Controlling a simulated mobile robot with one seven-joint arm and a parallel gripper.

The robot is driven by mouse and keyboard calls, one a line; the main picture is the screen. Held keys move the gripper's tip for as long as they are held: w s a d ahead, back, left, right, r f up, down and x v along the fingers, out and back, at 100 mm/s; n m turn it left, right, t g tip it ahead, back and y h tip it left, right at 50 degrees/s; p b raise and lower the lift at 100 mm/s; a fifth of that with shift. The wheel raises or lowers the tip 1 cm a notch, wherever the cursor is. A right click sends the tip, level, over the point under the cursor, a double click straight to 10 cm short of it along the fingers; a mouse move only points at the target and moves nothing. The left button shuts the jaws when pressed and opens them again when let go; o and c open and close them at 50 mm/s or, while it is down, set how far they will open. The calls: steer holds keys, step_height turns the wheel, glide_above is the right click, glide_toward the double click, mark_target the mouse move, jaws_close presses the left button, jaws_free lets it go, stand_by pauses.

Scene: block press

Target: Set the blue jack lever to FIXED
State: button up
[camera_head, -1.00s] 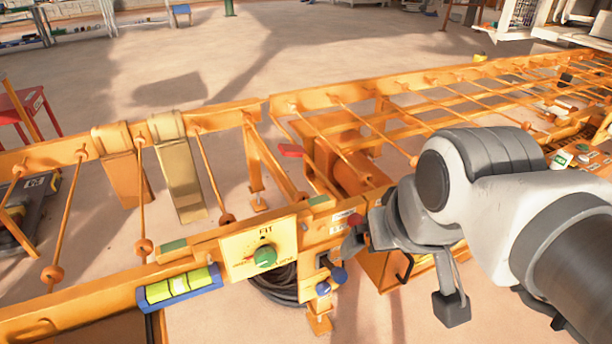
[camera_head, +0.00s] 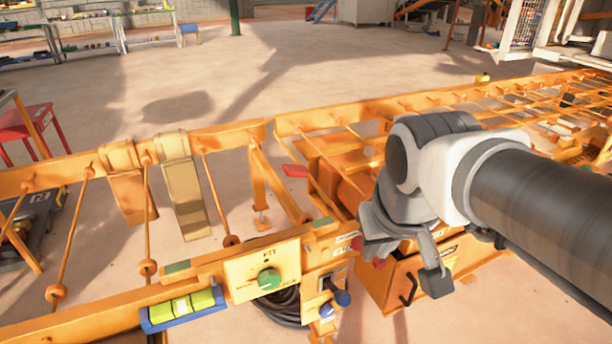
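Two blue knobs, one the right blue knob (camera_head: 342,298) and one the left blue knob (camera_head: 326,310), sit on a small orange panel right of the dial box. I cannot tell which is the jack lever, and no FIXED label is readable. My gripper (camera_head: 404,263) hangs above and right of the knobs in the picture, in front of the orange box. Its grey fingers look spread apart with nothing between them, and it appears clear of the knobs. Red knobs (camera_head: 380,263) show close by the left finger, partly hidden by the gripper.
A yellow dial box (camera_head: 262,272) with a green knob stands left of the panel. A blue-framed level (camera_head: 182,309) lies left of it. An orange box with a black handle (camera_head: 408,289) is below my gripper. Orange rails and rods run across the scene; open floor lies behind.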

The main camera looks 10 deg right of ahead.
steer(key=w, duration=0.2)
steer(key=w+g+p, duration=0.1)
steer(key=w, duration=0.2)
steer(key=w+f+g+h+p, duration=0.1)
steer(key=w, duration=0.1)
steer(key=shift+w+f+n, duration=0.1)
steer(key=shift+w+n, duration=0.2)
steer(key=shift+n, duration=0.1)
jaws_close()
steer(key=n+g+h+p, duration=0.1)
steer(key=n+g+p, duration=0.25)
steer(key=p, duration=0.35)
glide_above(341, 294)
steer(key=w+a, duration=0.2)
steer(key=a, duration=0.2)
steer(key=w+a+x, duration=0.1)
steer(key=a+x, duration=0.1)
steer(key=x, duration=0.7)
steer(key=a+f+x, duration=0.1)
steer(key=a+x, duration=0.1)
steer(key=x, duration=0.7)
steer(key=shift+w+d+f+m, duration=0.15)
steer(key=shift+f+m, duration=0.3)
steer(key=shift+f, duration=0.05)
